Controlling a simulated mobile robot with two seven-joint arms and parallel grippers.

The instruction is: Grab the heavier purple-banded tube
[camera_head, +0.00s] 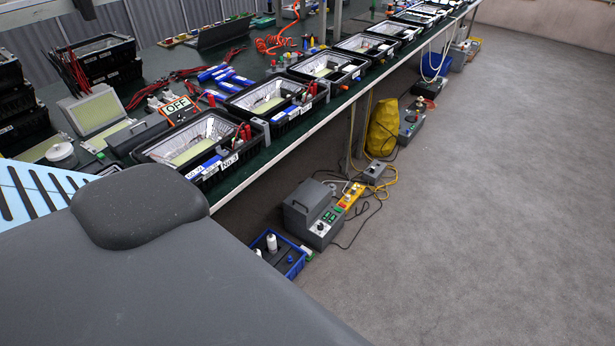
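No tube with a clearly purple band can be made out. Several small blue tube-like items (211,73) lie on the green bench top among the housings, too small to read any bands or to compare weight. Neither of my grippers shows in the head view. The near left end of the bench is hidden by a large grey surface close to the camera.
Black floodlight housings (190,138) line the long bench's front edge. An "OFF" sign (179,108) stands behind them. A blue crate (291,265), a grey machine (307,215) and a yellow bag (383,128) are on the floor. The carpet to the right is clear.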

